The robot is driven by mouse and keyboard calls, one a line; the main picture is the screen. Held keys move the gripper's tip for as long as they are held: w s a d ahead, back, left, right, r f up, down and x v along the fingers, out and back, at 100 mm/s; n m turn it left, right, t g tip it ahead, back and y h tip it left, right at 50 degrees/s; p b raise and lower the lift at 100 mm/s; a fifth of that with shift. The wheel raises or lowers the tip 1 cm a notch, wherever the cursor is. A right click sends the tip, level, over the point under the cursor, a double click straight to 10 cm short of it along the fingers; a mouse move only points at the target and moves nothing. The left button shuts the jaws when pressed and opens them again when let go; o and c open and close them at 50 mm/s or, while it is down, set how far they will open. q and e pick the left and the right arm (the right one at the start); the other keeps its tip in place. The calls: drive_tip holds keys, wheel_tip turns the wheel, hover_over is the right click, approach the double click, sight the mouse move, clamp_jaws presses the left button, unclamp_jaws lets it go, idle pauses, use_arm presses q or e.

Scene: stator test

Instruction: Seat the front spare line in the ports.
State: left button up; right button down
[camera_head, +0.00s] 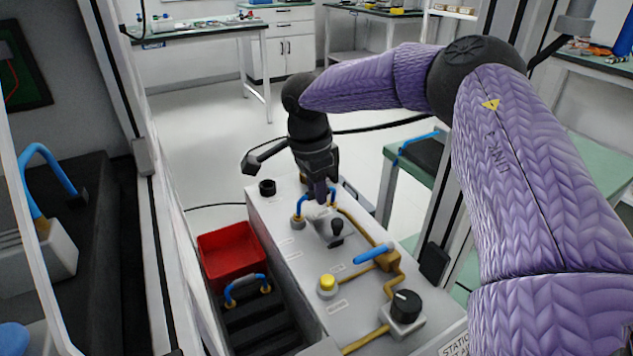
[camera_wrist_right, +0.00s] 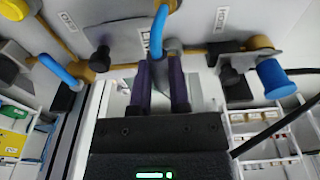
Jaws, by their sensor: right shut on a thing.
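My right gripper (camera_head: 319,190) is over the far part of the grey station top (camera_head: 285,250), shut on an arched blue line (camera_head: 301,203). In the right wrist view the blue line (camera_wrist_right: 160,30) rises between the two purple fingers (camera_wrist_right: 161,85). In the head view its ends come down at brass and grey fittings on the station top; I cannot tell whether they are fully in the ports. Another blue line (camera_head: 240,280) with brass ends lies in the black slotted rack (camera_head: 255,315) beside the station. My left gripper is not in view.
A red bin (camera_head: 230,250) stands behind the rack. Another blue line (camera_head: 405,146) lies on a green-topped stand at right.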

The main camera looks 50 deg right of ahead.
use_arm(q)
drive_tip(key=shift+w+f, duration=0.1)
use_arm(e)
drive_tip(key=shift+f, duration=0.1)
drive_tip(key=shift+c, duration=2.4)
unclamp_jaws()
drive_tip(key=shift+r, duration=0.3)
drive_tip(key=r+p, duration=0.1)
drive_tip(key=r, duration=0.2)
drive_tip(key=r+p, duration=0.1)
drive_tip(key=r, duration=0.2)
drive_tip(key=a+r+p, duration=0.1)
drive_tip(key=r+p, duration=0.1)
drive_tip(key=r, duration=0.1)
drive_tip(key=shift+w, duration=0.15)
drive_tip(key=shift+r, duration=0.15)
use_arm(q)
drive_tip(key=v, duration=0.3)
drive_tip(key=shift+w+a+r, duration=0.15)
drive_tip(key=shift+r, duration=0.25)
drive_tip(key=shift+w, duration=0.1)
